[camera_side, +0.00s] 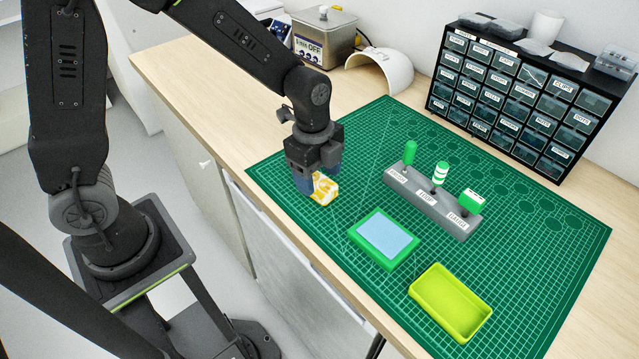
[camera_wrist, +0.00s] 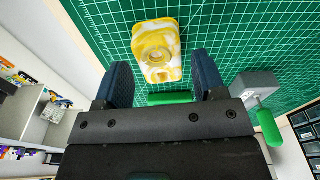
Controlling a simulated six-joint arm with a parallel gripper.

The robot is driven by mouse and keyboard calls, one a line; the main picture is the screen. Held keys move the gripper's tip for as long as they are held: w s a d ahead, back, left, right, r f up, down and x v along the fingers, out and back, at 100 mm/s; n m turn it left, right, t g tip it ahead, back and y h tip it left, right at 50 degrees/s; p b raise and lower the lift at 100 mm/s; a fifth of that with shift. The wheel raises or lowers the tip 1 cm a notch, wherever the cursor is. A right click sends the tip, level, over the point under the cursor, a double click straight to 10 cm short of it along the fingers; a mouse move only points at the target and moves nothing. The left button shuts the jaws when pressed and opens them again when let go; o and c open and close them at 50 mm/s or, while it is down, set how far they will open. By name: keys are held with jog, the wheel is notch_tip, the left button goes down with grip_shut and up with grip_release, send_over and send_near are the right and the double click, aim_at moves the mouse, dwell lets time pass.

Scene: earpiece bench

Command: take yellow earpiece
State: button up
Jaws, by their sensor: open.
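The yellow earpiece (camera_side: 324,189) is a small yellow and white marbled piece on the left part of the green mat. My gripper (camera_side: 311,178) is right above and beside it, pointing down, and partly hides it in the side view. In the wrist view the earpiece (camera_wrist: 157,50) lies on the mat beyond the fingertips, roughly centred between the two blue fingers. A raised round ring shows on its upper face. I cannot tell whether a finger touches the earpiece.
A grey holder (camera_side: 430,203) with several green-handled tools stands right of the earpiece. A green tray with a pale blue pad (camera_side: 384,240) and an empty lime tray (camera_side: 451,302) lie nearer the front. A drawer cabinet (camera_side: 518,90) stands behind. The mat's back left is clear.

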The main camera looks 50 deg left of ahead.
aim_at(319, 181)
jog(key=shift+f, duration=0.6)
jog(key=c, duration=0.8)
jog(key=shift+r, duration=1.6)
jog(key=shift+r, duration=2.45)
